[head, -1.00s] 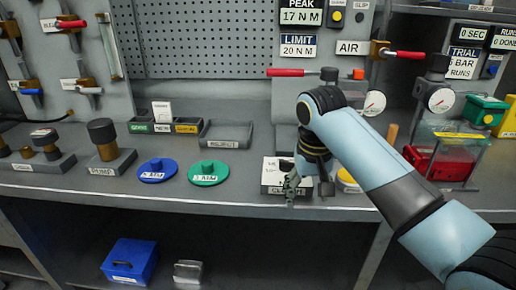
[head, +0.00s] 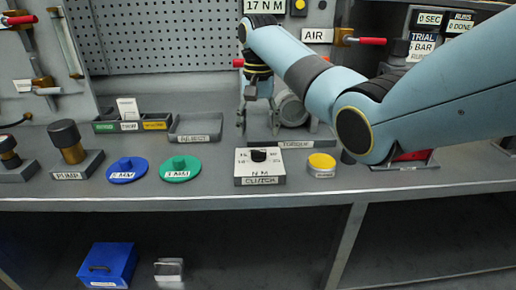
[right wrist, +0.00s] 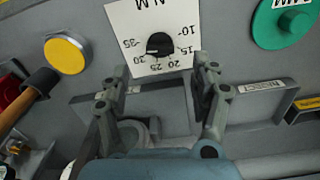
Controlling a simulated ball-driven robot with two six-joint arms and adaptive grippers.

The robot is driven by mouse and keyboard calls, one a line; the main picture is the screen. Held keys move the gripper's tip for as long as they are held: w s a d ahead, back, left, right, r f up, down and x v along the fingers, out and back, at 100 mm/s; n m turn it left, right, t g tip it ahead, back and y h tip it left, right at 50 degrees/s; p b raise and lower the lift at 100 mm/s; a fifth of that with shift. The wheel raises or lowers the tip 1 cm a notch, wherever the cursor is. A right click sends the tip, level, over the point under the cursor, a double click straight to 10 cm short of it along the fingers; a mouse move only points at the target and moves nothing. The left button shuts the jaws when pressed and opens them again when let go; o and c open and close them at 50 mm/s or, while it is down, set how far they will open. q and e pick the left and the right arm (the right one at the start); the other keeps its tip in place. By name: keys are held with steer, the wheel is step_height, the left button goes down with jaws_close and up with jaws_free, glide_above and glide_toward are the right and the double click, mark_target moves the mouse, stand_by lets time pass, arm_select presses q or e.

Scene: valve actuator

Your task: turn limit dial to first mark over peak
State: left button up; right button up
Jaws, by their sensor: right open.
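The limit dial is a black knob (head: 258,155) on a white box (head: 249,168) labelled N M and CLUTCH, at the bench's front edge. In the right wrist view the knob (right wrist: 160,44) sits on a white face with marks from 10 to 35. Its exact pointer setting is too small to tell. The peak sign (head: 263,7) reads 17 N M. My right gripper (head: 257,115) is open and empty, above and behind the box, apart from the knob. Its fingers (right wrist: 160,80) show spread below the dial in the right wrist view. My left gripper is out of view.
A yellow button (head: 321,161) stands right of the box. Green (head: 180,167) and blue (head: 127,169) discs lie to its left. A torque fixture (head: 291,110) stands behind it. My right arm covers the back right of the bench.

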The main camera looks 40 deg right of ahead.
mark_target(258, 152)
step_height(258, 152, down, 7)
steer(key=shift+r, duration=0.1)
steer(key=shift+c, duration=0.3)
steer(key=c, duration=1.1)
